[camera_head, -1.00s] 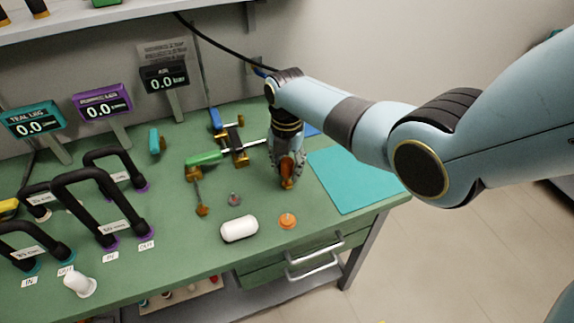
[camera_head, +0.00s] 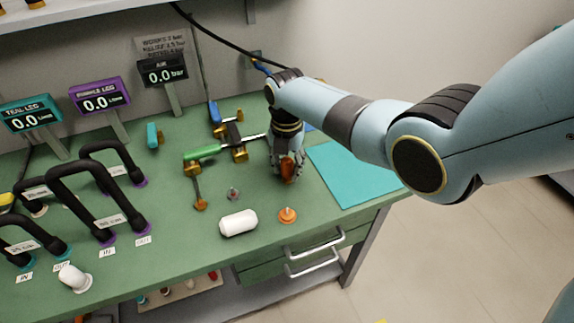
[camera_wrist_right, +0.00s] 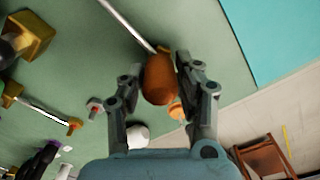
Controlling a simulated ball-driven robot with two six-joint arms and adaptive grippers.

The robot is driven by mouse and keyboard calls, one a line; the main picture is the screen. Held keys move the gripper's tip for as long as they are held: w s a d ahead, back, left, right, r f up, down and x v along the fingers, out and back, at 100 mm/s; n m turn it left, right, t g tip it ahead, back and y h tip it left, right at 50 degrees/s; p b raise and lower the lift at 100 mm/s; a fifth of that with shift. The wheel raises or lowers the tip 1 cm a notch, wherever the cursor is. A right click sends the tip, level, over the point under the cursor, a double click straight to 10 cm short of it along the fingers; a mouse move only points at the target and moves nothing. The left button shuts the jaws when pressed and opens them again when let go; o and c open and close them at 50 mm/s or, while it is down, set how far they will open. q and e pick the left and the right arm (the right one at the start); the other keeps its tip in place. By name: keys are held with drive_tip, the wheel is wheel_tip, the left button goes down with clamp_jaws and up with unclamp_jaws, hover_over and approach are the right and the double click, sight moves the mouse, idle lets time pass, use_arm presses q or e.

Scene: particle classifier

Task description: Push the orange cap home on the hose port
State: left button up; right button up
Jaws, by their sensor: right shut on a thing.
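My right gripper (camera_head: 288,172) hangs over the green bench, left of the teal mat. It is shut on an orange-brown rounded thing (camera_wrist_right: 160,80), which shows between both fingers in the right wrist view. I cannot tell for sure whether this is the cap. A small orange round piece with a raised knob (camera_head: 287,215) stands on the bench, nearer the front edge than the gripper. It also shows partly behind the right finger in the wrist view (camera_wrist_right: 177,112). The held thing is apart from it in the head view. My left gripper is not in view.
A white capsule-shaped thing (camera_head: 238,223) and a small grey-red fitting (camera_head: 233,193) are close by on the left. Black hoses (camera_head: 80,190) stand at left. The teal mat (camera_head: 350,175) is clear.

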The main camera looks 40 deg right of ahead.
sight(287, 160)
drive_tip(key=shift+s+f+b, duration=0.1)
drive_tip(key=shift+f+b, duration=0.35)
drive_tip(key=shift+f, duration=0.3)
drive_tip(key=o, duration=1.1)
drive_tip(key=shift+r, duration=0.1)
wheel_tip(287, 160, up, 12)
